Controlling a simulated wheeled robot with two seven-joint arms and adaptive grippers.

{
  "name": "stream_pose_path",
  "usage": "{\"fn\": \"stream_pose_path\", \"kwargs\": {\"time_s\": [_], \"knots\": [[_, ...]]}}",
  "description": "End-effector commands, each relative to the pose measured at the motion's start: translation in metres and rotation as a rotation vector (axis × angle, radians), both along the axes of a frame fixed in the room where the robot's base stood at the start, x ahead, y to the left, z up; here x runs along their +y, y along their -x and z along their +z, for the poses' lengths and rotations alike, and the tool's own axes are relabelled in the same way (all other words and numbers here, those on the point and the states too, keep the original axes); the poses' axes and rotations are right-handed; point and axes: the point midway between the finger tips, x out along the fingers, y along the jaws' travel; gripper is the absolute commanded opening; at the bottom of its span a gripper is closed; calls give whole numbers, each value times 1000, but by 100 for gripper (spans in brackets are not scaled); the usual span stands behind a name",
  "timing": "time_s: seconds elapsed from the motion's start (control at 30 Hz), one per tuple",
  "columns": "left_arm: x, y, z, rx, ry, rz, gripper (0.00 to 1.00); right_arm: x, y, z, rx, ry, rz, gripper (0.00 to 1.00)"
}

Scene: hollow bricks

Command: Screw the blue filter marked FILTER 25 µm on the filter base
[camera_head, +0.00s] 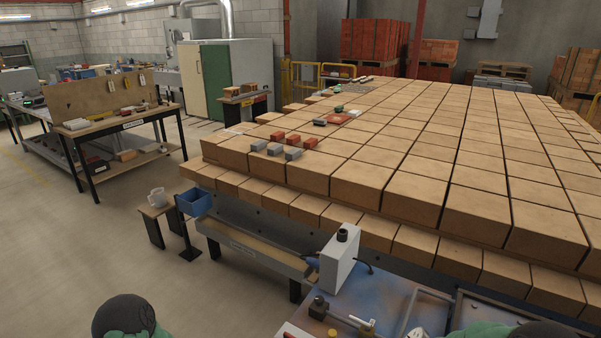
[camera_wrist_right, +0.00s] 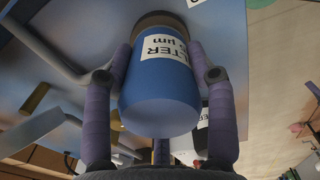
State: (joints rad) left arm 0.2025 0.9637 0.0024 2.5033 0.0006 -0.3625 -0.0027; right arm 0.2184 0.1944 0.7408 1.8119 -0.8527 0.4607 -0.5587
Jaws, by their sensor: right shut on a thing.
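In the right wrist view, my right gripper (camera_wrist_right: 159,60) is shut on a blue cylindrical filter (camera_wrist_right: 160,90), one purple finger on each side. Its white label is partly visible and reads "LTER" and "µm"; the rest is cut off or turned away. The filter's far end meets a tan-brown round part (camera_wrist_right: 165,19). I cannot tell whether this is the filter base or the filter's own rim, nor whether any thread is engaged. The filter and gripper fingers do not show in the head view. My left gripper is not in view.
A blue-grey worktop (camera_head: 385,300) holds a white box (camera_head: 338,260) with a black knob, and small fittings. A blue bin (camera_head: 195,202) is to the left. A grey pipe (camera_wrist_right: 45,40) runs close left of the filter.

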Motion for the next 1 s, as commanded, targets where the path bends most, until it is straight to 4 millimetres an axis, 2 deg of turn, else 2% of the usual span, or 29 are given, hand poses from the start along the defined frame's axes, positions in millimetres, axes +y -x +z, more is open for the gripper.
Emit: {"fn": "stream_pose_path", "kwargs": {"time_s": [0.4, 0.77, 1.0], "knots": [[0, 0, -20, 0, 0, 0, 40, 1, 0, -2, -1, -2, -218, 12], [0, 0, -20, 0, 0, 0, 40, 1, 0, -1, 1, -1, -236, 12], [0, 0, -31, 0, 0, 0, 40, 1, 0, -3, 0, -1, -338, 12]]}}
